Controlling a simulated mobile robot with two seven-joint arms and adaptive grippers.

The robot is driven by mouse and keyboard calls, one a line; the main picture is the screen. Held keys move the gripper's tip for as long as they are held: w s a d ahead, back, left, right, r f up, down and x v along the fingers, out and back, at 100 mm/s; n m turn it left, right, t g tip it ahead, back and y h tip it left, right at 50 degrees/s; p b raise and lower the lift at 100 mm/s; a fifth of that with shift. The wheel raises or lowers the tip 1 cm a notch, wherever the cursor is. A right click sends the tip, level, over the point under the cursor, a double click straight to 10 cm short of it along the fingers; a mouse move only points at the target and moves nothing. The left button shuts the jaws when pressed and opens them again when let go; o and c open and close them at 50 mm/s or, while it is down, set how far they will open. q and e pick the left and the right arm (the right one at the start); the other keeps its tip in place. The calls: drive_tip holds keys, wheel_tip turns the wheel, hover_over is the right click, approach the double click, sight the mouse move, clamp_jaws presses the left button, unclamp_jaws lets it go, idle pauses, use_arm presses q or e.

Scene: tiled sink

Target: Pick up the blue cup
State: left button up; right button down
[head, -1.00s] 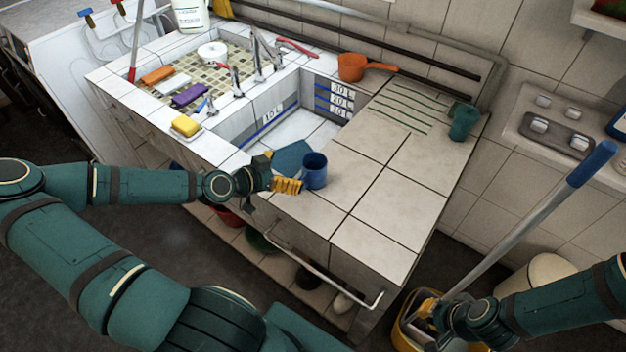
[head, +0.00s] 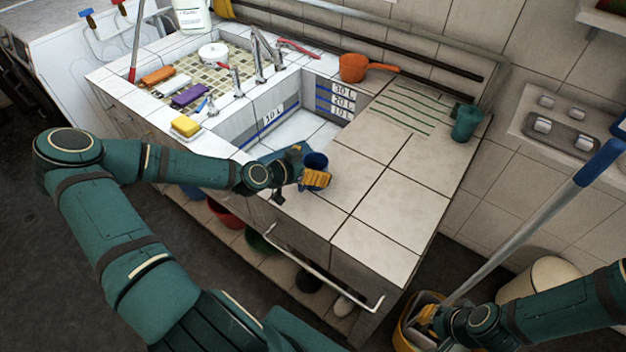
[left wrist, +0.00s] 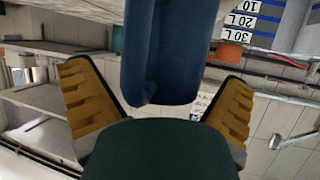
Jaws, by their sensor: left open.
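The blue cup (head: 315,160) stands upright on the tiled counter beside the basin's near corner. My left gripper (head: 316,179) is at the cup; its yellow fingers partly hide the cup's body in the head view. In the left wrist view the cup (left wrist: 182,45), with its handle side toward the camera, is between the two spread yellow fingers (left wrist: 158,95). Gaps show on both sides of it. My right gripper (head: 428,316) is low at the right, by a yellow bucket, and its fingers are too small to read.
An orange dipper (head: 353,68) and a green cup (head: 466,124) stand farther back. A mop handle (head: 530,225) leans at the right. The counter right of the cup is clear.

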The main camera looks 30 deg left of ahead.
use_arm(q)
drive_tip(key=c, duration=1.3)
drive_tip(key=shift+o, duration=0.2)
drive_tip(key=shift+r, duration=0.1)
